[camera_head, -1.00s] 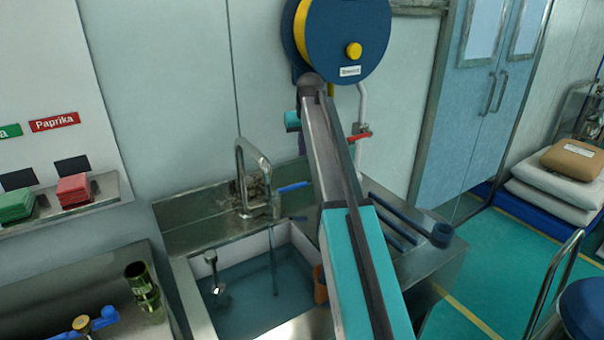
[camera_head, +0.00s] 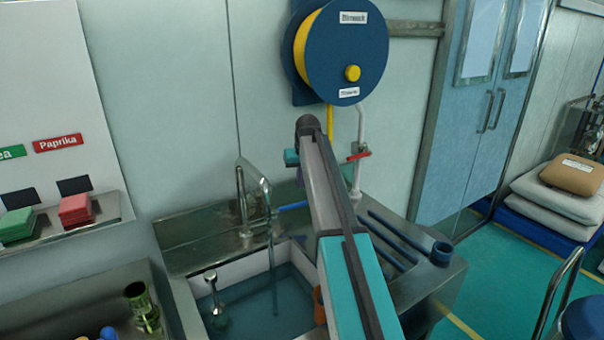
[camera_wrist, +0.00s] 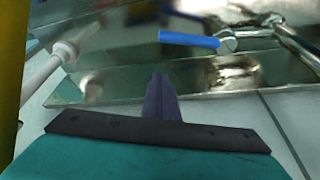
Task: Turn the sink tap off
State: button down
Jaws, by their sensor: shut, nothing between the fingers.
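The sink tap (camera_head: 252,189) is a bent metal spout at the back of the sink (camera_head: 182,292). Its blue lever (camera_head: 292,206) points right, partly hidden by my arm in the head view. A thin stream of water (camera_head: 274,270) falls from the spout into standing water. In the wrist view, the blue lever (camera_wrist: 188,39) lies beyond my gripper tips and slightly right of them. The metal tap body (camera_wrist: 238,38) is right of the lever. My gripper (camera_wrist: 160,76) is shut and empty, apart from the lever.
A blue hose reel (camera_head: 350,50) hangs on the wall above. A red-handled valve (camera_head: 358,156) on a white pipe (camera_head: 357,178) is right of my arm. A green jar (camera_head: 143,308) stands left of the sink. An orange cup (camera_head: 319,305) is beside my arm.

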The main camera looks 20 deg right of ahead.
aim_at(289, 207)
jog(key=shift+s+a+f+p, duration=0.1)
jog(key=shift+s+f+p, duration=0.4)
jog(key=shift+s+f, duration=0.35)
jog(key=shift+s+a+f+p, duration=0.1)
jog(key=shift+s+f+p, duration=0.4)
jog(key=shift+f, duration=0.5)
jog(key=shift+s+d, duration=0.1)
